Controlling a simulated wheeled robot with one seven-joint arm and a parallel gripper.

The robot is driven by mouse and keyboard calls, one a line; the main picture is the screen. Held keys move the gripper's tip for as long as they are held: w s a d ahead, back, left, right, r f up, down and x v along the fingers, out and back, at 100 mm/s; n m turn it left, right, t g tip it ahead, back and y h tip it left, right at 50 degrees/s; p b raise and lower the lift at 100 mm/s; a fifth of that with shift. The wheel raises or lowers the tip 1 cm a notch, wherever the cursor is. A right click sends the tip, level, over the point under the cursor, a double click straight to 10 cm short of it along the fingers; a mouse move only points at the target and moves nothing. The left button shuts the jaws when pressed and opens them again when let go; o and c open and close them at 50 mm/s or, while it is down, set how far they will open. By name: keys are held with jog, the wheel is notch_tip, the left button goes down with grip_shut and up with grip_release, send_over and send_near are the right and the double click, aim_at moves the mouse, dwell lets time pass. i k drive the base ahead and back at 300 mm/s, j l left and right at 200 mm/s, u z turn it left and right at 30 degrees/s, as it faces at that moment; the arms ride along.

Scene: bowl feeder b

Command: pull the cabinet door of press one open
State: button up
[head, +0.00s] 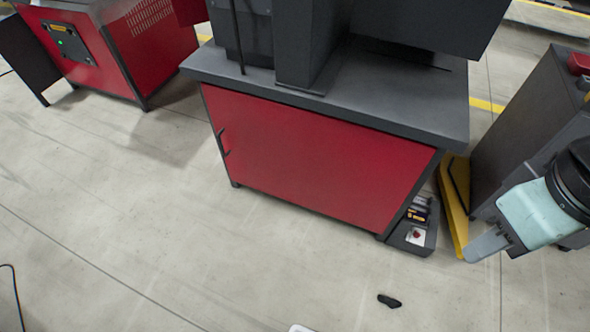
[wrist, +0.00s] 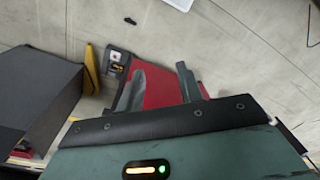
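The red cabinet door (head: 310,160) of the press in the middle of the head view sits flush under a dark grey top (head: 400,100) and looks closed. Its small black handle (head: 223,142) is on the door's left side. My gripper (head: 484,245) is at the right edge of the head view, well apart from the door and on the far side from the handle. In the wrist view my gripper (wrist: 160,70) has its two fingers spread with nothing held between them. The red front (wrist: 162,92) shows beyond the fingers, partly hidden by them; the handle cannot be made out there.
A yellow floor stand (head: 455,205) and a dark grey cabinet (head: 520,120) stand close to my arm. A small box with a red button (head: 417,236) is at the press's right foot. A black object (head: 389,301) lies on the floor. Floor left of the press is clear.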

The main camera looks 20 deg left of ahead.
aim_at(350, 172)
jog(key=i+j, duration=0.15)
jog(key=j, duration=0.25)
jog(key=i+j, duration=0.2)
jog(key=j, duration=0.25)
jog(key=i+j+u, duration=0.1)
jog(key=j, duration=0.3)
jog(key=i+j, duration=0.25)
jog(key=j, duration=0.15)
jog(key=i+j, duration=0.2)
jog(key=j, duration=0.2)
